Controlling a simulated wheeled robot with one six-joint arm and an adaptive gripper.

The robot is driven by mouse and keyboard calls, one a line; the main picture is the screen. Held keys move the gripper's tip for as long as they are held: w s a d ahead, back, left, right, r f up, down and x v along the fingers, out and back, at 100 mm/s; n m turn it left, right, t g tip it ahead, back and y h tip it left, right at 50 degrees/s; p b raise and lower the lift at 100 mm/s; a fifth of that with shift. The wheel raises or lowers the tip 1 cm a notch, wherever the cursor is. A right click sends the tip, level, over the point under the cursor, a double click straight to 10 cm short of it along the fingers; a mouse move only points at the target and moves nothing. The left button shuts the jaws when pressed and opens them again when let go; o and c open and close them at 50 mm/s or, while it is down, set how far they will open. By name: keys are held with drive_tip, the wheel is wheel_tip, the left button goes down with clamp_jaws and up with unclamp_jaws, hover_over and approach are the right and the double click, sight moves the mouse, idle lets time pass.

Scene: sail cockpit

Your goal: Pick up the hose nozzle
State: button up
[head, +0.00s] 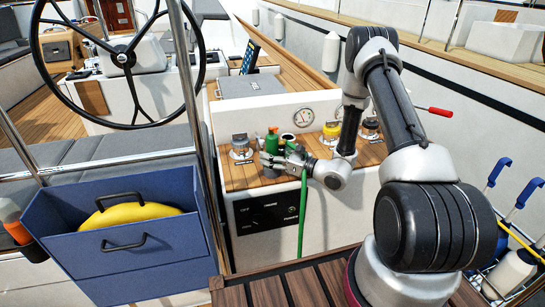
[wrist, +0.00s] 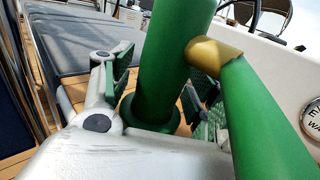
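The green hose nozzle (head: 272,139) stands upright on the wood-topped console (head: 240,178). In the wrist view the nozzle (wrist: 168,60) is a thick green cylinder with a wider collar low down. A brass fitting (wrist: 208,54) on its side joins the green hose (wrist: 268,120), which hangs down the console front in the head view. My gripper (head: 277,158) reaches in from the right at the nozzle. In the wrist view its fingers (wrist: 165,88) are open on both sides of the nozzle, with small gaps showing. The nozzle hides part of the right finger.
A blue bin (head: 130,248) holding something yellow is at left, below the steering wheel (head: 124,57). A red-handled lever (head: 440,112) sticks out at right.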

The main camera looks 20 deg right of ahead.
clamp_jaws()
wheel_tip(320, 180, up, 13)
idle(0.9)
